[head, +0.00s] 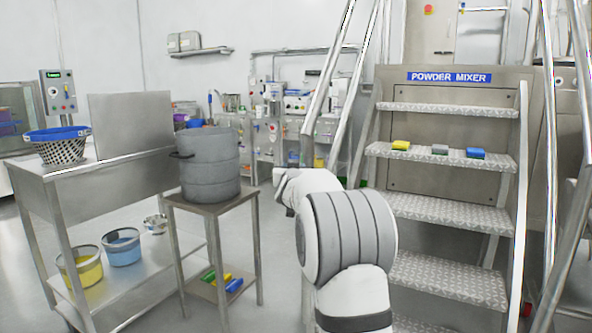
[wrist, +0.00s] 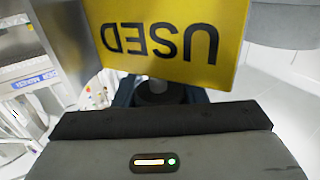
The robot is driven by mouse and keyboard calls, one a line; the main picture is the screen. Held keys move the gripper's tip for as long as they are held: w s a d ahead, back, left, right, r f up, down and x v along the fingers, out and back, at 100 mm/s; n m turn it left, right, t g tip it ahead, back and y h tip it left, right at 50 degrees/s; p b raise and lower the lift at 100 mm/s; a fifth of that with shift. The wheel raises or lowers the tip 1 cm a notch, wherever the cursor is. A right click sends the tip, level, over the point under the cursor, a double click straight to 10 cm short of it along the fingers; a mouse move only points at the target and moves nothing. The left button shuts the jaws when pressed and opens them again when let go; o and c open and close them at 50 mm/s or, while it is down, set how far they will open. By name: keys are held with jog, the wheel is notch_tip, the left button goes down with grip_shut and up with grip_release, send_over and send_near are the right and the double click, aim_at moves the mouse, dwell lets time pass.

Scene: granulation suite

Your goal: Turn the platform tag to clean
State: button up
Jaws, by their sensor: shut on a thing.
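The platform tag (wrist: 170,35) is a yellow plate that fills the top middle of the wrist view. It carries the black word USED, which appears upside down there. My gripper (wrist: 155,88) is at the tag's near edge, with its dark fingers mostly hidden below the plate. It is shut on the tag; the exact grip point is hard to see. No clean face shows.
Metal steps (head: 448,220) with a POWDER MIXER sign (head: 449,77) and handrails stand right; sponges (head: 440,150) lie on one tread. Left are a stand (head: 215,210) bearing a grey drum (head: 209,165), and a steel table (head: 80,170) with a basket (head: 57,147). Open floor lies between.

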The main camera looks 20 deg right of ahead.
jog(key=shift+a+f, duration=0.1)
jog(key=o, duration=1)
jog(key=shift+v, duration=3.85)
jog(key=shift+s, duration=0.1)
jog(key=shift+c, duration=0.2)
